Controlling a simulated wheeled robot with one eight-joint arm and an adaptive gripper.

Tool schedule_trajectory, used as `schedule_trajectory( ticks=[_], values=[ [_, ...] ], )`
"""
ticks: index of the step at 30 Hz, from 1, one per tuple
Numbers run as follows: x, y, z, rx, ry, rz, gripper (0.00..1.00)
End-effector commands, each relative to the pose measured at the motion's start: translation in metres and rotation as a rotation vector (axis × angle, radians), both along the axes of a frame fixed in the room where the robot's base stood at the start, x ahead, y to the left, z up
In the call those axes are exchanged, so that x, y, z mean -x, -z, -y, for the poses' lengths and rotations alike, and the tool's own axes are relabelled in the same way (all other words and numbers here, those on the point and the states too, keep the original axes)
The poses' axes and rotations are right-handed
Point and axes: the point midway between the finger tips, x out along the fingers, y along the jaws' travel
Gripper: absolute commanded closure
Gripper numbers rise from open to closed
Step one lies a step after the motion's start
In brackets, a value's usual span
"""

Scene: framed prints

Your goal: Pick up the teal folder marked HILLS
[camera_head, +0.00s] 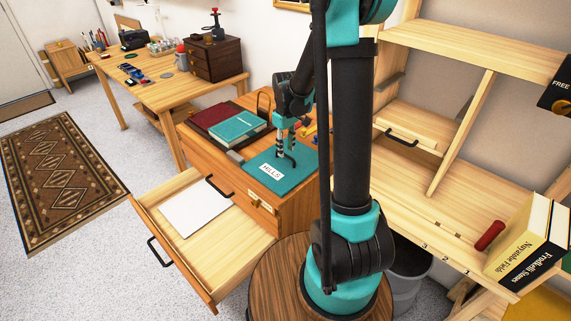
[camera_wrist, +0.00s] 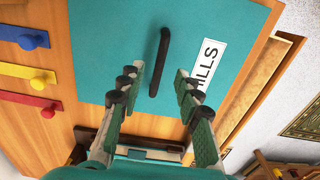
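The teal folder (camera_head: 296,177) lies flat on top of the wooden drawer cabinet, its white label reading HILLS toward the front. In the wrist view the folder (camera_wrist: 110,35) has a dark bar handle (camera_wrist: 160,62) beside the partly hidden label (camera_wrist: 207,62). My gripper (camera_head: 286,160) points down over the folder. In the wrist view my gripper (camera_wrist: 157,76) is open, with one finger on each side of the handle and gaps between. I cannot tell how far the fingertips are above the folder.
Teal and dark red books (camera_head: 238,127) lie left of the folder. Coloured pegs (camera_wrist: 38,78) stand near it. An open drawer (camera_head: 160,207) holding a white sheet juts out in front. A wooden shelf unit (camera_head: 460,215) stands on the right.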

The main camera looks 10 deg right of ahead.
Motion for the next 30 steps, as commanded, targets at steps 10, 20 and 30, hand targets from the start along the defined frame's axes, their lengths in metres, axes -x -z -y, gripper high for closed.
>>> schedule_trajectory(
  ticks=[10, 20, 30],
  values=[
    [-0.004, 0.041, 0.0, 0.0, 0.0, 0.0, 0.66],
    [-0.003, 0.044, 0.0, 0.0, 0.0, 0.0, 0.7],
    [-0.003, 0.044, 0.0, 0.0, 0.0, 0.0, 1.0]
  ],
)
